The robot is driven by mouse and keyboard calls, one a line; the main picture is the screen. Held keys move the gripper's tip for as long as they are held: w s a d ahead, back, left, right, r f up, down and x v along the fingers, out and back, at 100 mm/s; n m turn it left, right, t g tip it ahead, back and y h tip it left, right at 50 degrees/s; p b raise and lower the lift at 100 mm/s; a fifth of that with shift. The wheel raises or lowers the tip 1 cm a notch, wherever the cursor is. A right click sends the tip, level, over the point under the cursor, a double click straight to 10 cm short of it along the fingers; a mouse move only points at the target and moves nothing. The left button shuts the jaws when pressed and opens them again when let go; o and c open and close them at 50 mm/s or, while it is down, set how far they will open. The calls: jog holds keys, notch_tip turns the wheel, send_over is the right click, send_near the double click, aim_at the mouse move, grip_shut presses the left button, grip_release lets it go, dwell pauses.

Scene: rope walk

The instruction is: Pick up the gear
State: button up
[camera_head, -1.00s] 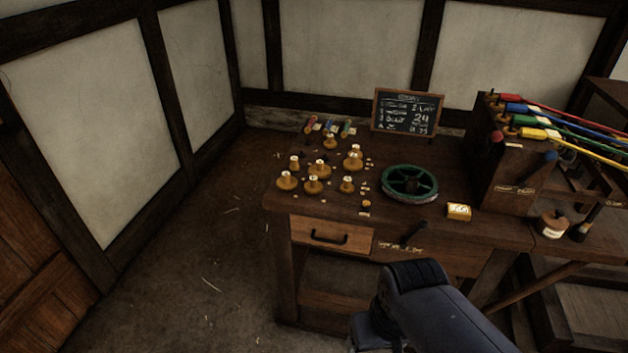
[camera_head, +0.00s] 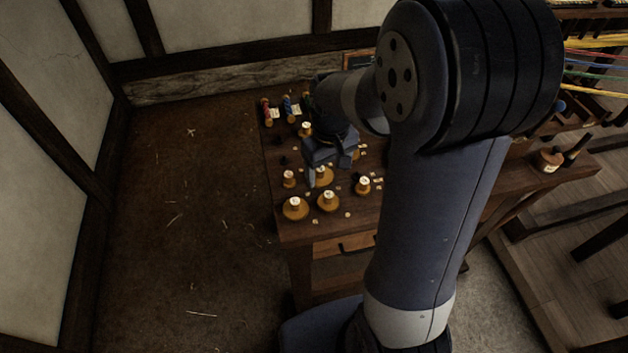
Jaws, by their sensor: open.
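Several round wooden gear-like pieces with pale labelled tops stand on the wooden bench. One wide piece (camera_head: 325,180) is right under my gripper (camera_head: 328,169) and partly covered by it. My gripper is open, pointing down, with its fingers around or just above that piece's top; I cannot tell whether they touch it. Other pieces stand near: a wide one (camera_head: 295,208) at the front left, another wide one (camera_head: 328,201) at the front, narrower ones at the right (camera_head: 363,186) and left (camera_head: 289,178), and one behind (camera_head: 306,130). Which one is the task's gear is not clear.
The wooden bench (camera_head: 300,232) has small loose bits scattered among the pieces. Coloured spools (camera_head: 267,112) with tags lie at its back left. A labelled pot (camera_head: 547,161) stands at the right.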

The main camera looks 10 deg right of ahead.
aim_at(329, 194)
jog(key=f, duration=1)
jog(key=shift+d+f+p, duration=0.2)
jog(key=shift+f+p, duration=0.1)
jog(key=shift+f, duration=0.05)
jog(key=shift+c, duration=0.2)
jog(key=c, duration=0.9)
